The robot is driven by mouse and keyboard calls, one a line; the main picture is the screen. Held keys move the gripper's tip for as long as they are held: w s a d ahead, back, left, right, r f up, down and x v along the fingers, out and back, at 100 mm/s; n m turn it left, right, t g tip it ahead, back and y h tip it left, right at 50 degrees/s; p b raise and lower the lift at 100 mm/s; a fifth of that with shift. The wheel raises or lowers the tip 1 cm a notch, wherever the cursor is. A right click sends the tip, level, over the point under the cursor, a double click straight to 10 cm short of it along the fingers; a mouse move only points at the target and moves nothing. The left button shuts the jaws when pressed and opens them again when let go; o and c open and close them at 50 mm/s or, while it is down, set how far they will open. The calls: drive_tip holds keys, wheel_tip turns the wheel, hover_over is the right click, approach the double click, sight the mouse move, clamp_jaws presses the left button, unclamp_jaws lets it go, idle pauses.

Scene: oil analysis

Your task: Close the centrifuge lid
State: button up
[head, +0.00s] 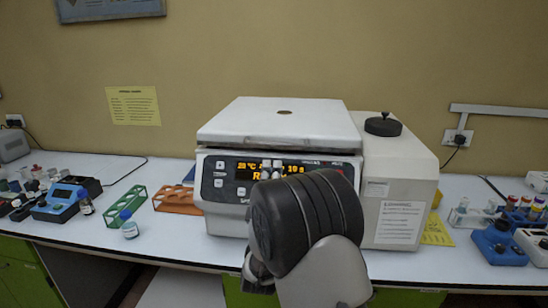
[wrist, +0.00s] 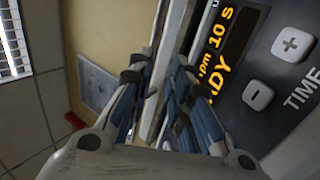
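The centrifuge (head: 222,195) is a white box on the bench, with a lit orange display on its dark front panel. Its lid (head: 250,128) lies flat over the top and looks level; I cannot tell whether it is latched. In the wrist view, the lid's pale front edge (wrist: 176,38) runs between the fingers of my gripper (wrist: 158,77), beside the display and buttons. In the head view, my wrist hides the fingers and part of the panel.
A white box with a black knob (head: 383,125) stands against the centrifuge's right side. Green (head: 126,206) and orange (head: 177,200) racks and a small bottle (head: 129,226) are at left. Blue devices with vials (head: 497,243) are at right. Wall behind; space above the lid is clear.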

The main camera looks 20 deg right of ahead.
drive_tip(key=shift+v, duration=2.15)
drive_tip(key=s+f+m+g+y, duration=0.2)
drive_tip(key=s+g, duration=0.4)
drive_tip(key=s, duration=0.6)
drive_tip(key=s+a+f+m+g+y, duration=0.1)
drive_tip(key=s+m+g+y, duration=0.3)
drive_tip(key=s, duration=0.8)
drive_tip(key=s+a+f+m+g+y, duration=0.1)
drive_tip(key=s+f+m+g+y, duration=0.2)
drive_tip(key=s+m+g, duration=0.4)
drive_tip(key=s+g, duration=0.1)
drive_tip(key=s, duration=0.4)
drive_tip(key=shift+s+f+m, duration=0.25)
drive_tip(key=shift+f+m, duration=0.05)
drive_tip(key=shift+f, duration=0.05)
drive_tip(key=shift+r, duration=0.1)
